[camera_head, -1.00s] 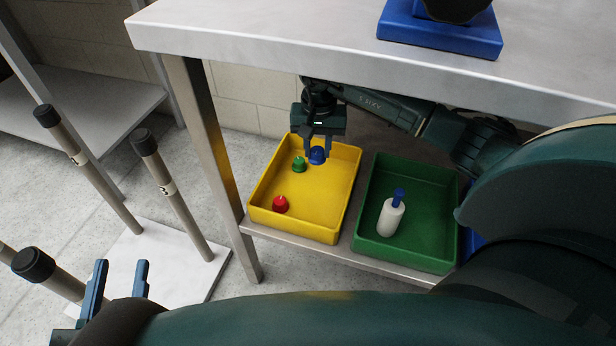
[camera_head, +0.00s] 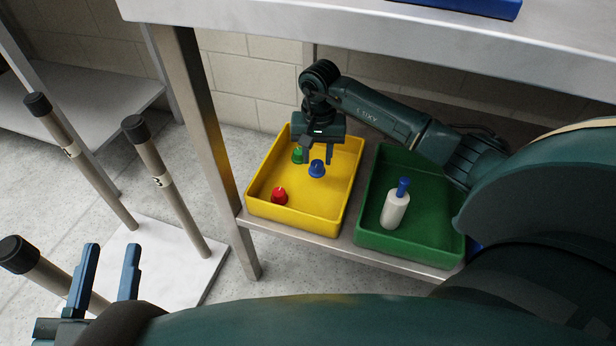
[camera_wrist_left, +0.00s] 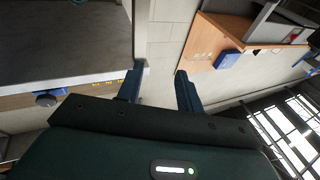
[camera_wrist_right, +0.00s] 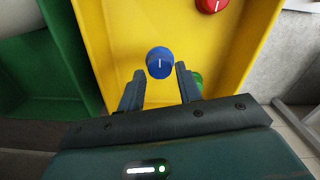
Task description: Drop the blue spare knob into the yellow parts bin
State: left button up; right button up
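The blue knob (camera_head: 317,168) rests in the yellow bin (camera_head: 338,201), on its floor. It also shows in the right wrist view (camera_wrist_right: 160,62), just beyond the fingertips. My right gripper (camera_head: 318,158) is open and empty, over the bin and just behind the knob; it also shows in the right wrist view (camera_wrist_right: 158,82). A green knob (camera_head: 298,155) and a red knob (camera_head: 280,196) are also in the yellow bin. My left gripper (camera_head: 107,250) is open and empty at the lower left, away from the bins; its fingers also show in the left wrist view (camera_wrist_left: 158,80).
A green bin (camera_head: 372,240) with a white bottle (camera_head: 394,210) that has a blue top stands right of the yellow bin. Both stand on a low shelf (camera_head: 300,238) under the steel tabletop (camera_head: 300,25). A table leg (camera_head: 205,140) stands left. Upright posts (camera_head: 168,190) stand further left.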

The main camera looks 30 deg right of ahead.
jog(key=o, duration=0.4)
notch_tip(320, 180, up, 4)
jog(key=shift+r+p, duration=0.2)
jog(key=shift+p, duration=0.65)
pick_arm(q)
jog(key=shift+a+m+y+p, duration=0.4)
jog(key=shift+p, duration=0.6)
pick_arm(e)
jog(key=shift+r, duration=3.8)
pick_arm(q)
jog(key=shift+s, duration=0.15)
pick_arm(e)
jog(key=shift+s, duration=0.1)
